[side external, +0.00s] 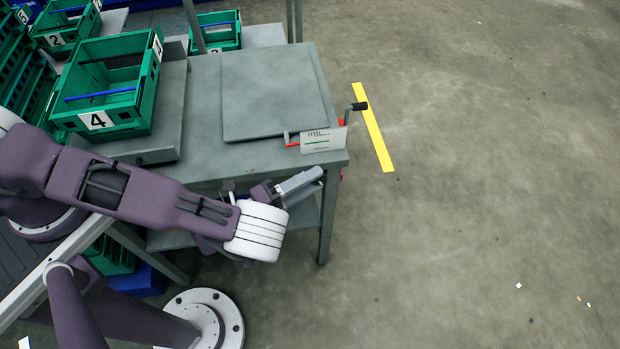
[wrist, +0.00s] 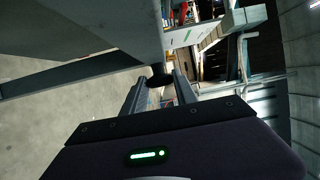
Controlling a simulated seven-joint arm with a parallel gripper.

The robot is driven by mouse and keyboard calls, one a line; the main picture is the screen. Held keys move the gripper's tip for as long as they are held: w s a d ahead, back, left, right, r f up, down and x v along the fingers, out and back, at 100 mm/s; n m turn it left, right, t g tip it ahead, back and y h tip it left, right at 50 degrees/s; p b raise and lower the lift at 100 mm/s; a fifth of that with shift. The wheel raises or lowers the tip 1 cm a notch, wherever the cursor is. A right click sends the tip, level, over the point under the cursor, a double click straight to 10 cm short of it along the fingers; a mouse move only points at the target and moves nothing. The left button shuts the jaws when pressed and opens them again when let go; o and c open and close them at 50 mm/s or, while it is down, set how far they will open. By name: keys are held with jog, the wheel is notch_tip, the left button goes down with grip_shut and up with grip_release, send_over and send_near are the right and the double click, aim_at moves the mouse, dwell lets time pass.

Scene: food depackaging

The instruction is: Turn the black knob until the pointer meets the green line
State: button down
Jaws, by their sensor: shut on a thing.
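A dark, round black knob (wrist: 160,78) shows between the fingertips in the wrist view. My gripper (wrist: 160,88) is shut on it, one finger on each side. In the side external view my gripper (side external: 318,174) is at the front right corner of the grey table, and the knob cannot be made out there. A white card (side external: 324,146) with a green line (side external: 317,141) stands at the table's right edge. A red strip (side external: 291,145) shows at the card's left and partly behind it. I cannot tell whether it is the pointer.
A crank with a black grip (side external: 360,106) juts from the table's (side external: 205,100) right side. A flat grey plate (side external: 270,95) lies on top. Green crates (side external: 145,100) stand at the left. A yellow floor stripe (side external: 374,130) and open floor lie to the right.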

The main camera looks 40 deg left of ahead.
jog(key=shift+d+t+h, duration=0.15)
jog(key=shift+t+h, duration=0.25)
dwell(0.3)
jog(key=c, duration=1)
grip_release()
jog(key=shift+f, duration=0.1)
